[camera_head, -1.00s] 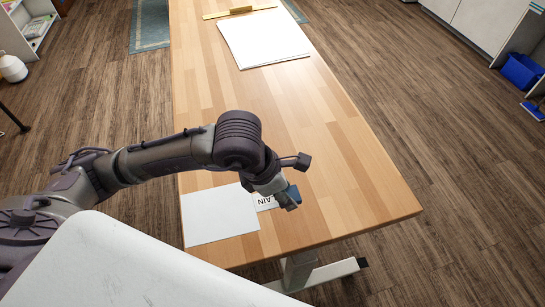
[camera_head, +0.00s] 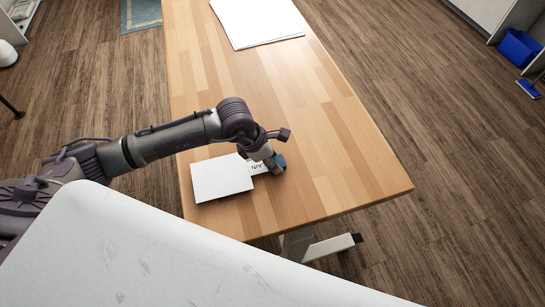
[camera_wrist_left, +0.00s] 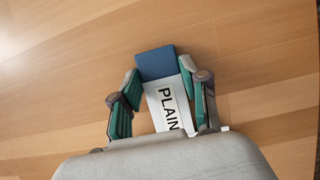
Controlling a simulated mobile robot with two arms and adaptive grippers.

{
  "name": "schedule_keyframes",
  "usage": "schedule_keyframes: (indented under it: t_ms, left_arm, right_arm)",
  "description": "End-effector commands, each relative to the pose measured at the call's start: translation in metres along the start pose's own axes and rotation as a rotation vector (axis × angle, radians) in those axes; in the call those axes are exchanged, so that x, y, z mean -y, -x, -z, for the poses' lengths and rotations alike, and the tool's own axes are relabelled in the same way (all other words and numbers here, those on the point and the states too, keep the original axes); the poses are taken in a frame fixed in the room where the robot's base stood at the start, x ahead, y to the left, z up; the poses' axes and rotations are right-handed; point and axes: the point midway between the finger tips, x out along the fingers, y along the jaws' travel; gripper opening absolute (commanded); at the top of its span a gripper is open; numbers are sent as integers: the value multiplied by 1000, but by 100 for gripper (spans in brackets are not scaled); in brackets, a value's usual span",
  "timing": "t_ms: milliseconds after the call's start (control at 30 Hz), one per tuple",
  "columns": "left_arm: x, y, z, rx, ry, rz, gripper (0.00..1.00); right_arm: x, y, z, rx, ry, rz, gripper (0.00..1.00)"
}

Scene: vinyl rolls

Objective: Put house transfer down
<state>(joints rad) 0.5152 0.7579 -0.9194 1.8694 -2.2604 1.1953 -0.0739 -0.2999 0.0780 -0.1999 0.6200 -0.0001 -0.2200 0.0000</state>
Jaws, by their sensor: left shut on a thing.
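My left gripper (camera_head: 272,164) is low over the near part of the wooden table, at the right side of a white sheet (camera_head: 221,180). A white label lettered PLAIN (camera_wrist_left: 169,108) lies between the fingers, below the block. The label (camera_head: 257,167) also shows beside the sheet; I cannot tell whether they are joined. No house picture is visible, so I cannot tell which piece is the house transfer. My right gripper is out of view.
A stack of white sheets (camera_head: 255,22) lies at the table's far end. The wooden table (camera_head: 300,105) is bare between the stack and my gripper, and to its right. A blue bin (camera_head: 519,47) stands on the floor at right.

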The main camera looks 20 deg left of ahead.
Motion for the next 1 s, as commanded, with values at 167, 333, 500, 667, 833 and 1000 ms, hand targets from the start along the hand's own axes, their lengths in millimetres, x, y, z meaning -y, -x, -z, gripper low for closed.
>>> schedule_keyframes:
  t_ms: [167, 333, 500, 667, 833, 1000]
  left_arm:
    - [0, -1, 0, 0, 0, 0, 21]
    - [0, -2, 1, 0, 0, 1, 63]
    - [0, -2, 1, -1, 0, 1, 70]
    - [0, -1, 0, -1, 0, 1, 70]
    - [0, 10, 0, 1, 0, -1, 70]
    - [-1, 43, 0, 2, -2, -4, 70]
  right_arm:
    - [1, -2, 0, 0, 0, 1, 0]
    - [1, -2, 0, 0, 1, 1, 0]
    - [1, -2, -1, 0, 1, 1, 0]
    - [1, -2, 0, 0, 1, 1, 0]
    - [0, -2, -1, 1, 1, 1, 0]
    - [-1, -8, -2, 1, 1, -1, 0]
